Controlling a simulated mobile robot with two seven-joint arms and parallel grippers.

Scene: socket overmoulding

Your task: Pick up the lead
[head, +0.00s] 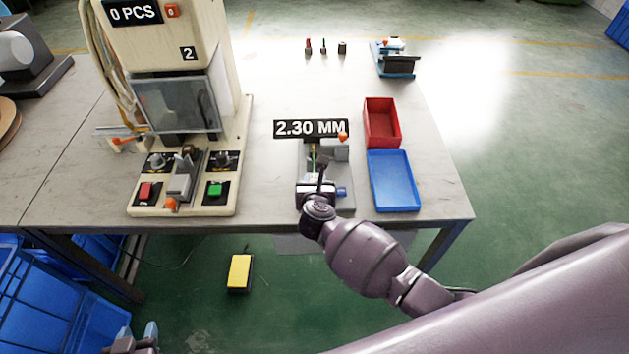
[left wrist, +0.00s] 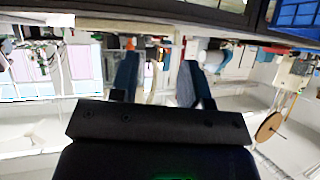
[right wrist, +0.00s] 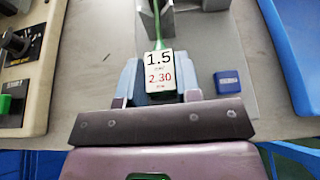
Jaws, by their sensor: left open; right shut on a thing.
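The lead (right wrist: 157,18) is a thin green cable running up from my right gripper (right wrist: 158,80) in the right wrist view. My right gripper is shut on the lead, over a grey gauge fixture (right wrist: 215,38). In the head view, my right gripper (head: 317,181) is at the front of this fixture, and a short green piece of lead (head: 313,158) shows beyond it. My left gripper (head: 137,335) is low at the left, off the table. Its fingers (left wrist: 158,78) are apart and empty.
A sign reading 2.30 MM (head: 308,128) is above the fixture. A red tray (head: 398,141) and a blue tray (head: 412,205) are to its right. A moulding machine (head: 240,150) is on the left. Small parts (head: 323,46) stand at the back. A yellow pedal (head: 239,271) is on the floor.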

